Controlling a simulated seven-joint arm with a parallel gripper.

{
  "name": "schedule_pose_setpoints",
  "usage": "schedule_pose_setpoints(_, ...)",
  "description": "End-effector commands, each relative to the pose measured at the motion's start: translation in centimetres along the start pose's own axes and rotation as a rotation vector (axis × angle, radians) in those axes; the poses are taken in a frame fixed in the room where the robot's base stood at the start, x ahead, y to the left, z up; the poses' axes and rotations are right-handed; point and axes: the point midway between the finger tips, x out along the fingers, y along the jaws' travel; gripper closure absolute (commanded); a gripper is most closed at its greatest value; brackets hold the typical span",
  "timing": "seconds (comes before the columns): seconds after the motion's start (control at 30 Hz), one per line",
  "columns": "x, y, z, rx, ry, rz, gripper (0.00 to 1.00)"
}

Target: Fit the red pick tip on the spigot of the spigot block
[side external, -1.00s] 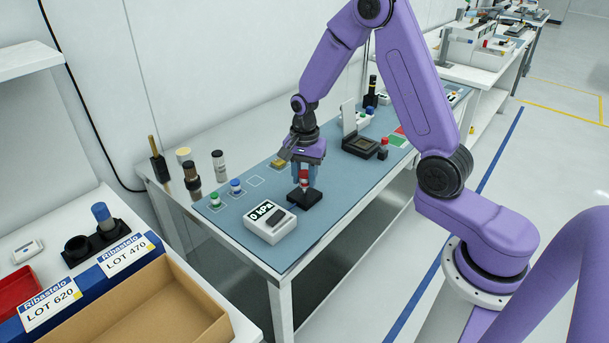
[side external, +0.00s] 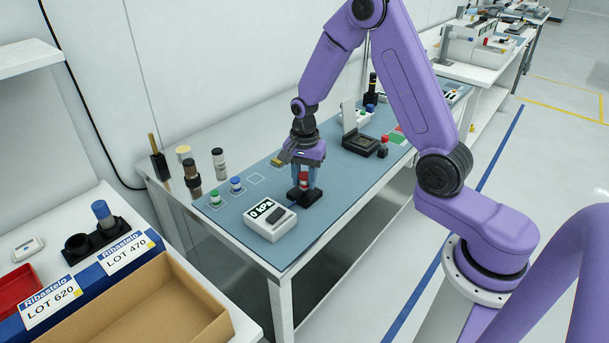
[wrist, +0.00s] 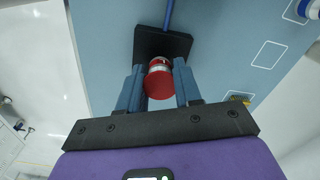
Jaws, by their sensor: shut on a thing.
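The red pick tip (wrist: 160,83) is between the two blue fingers of my gripper (wrist: 158,92) in the wrist view, with a pale band at its far side. My gripper (side external: 305,178) is shut on the red pick tip (side external: 303,180) in the side view. The black spigot block (side external: 304,197) lies on the blue mat directly below the tip, and its base also shows in the wrist view (wrist: 163,42). The tip hides the spigot, so I cannot tell whether the tip is seated on it or just above it.
A white gauge box (side external: 270,219) reading 0 kPa stands beside the block, to the left. A green-topped tip (side external: 215,198) and a blue-topped tip (side external: 236,184) stand on the blue mat (side external: 262,196). A black socket fixture (side external: 360,145) stands farther back.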

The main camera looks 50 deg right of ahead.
Motion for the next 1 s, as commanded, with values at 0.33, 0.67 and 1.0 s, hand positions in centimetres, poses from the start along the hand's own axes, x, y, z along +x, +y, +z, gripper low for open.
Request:
schedule_pose_setpoints(0.33,0.8,0.0,0.0,0.000,0.000,0.000,0.95)
schedule_pose_setpoints(0.67,1.4,0.0,0.0,0.000,0.000,0.000,0.60)
schedule_pose_setpoints(1.0,1.4,0.0,0.0,0.000,0.000,0.000,0.36)
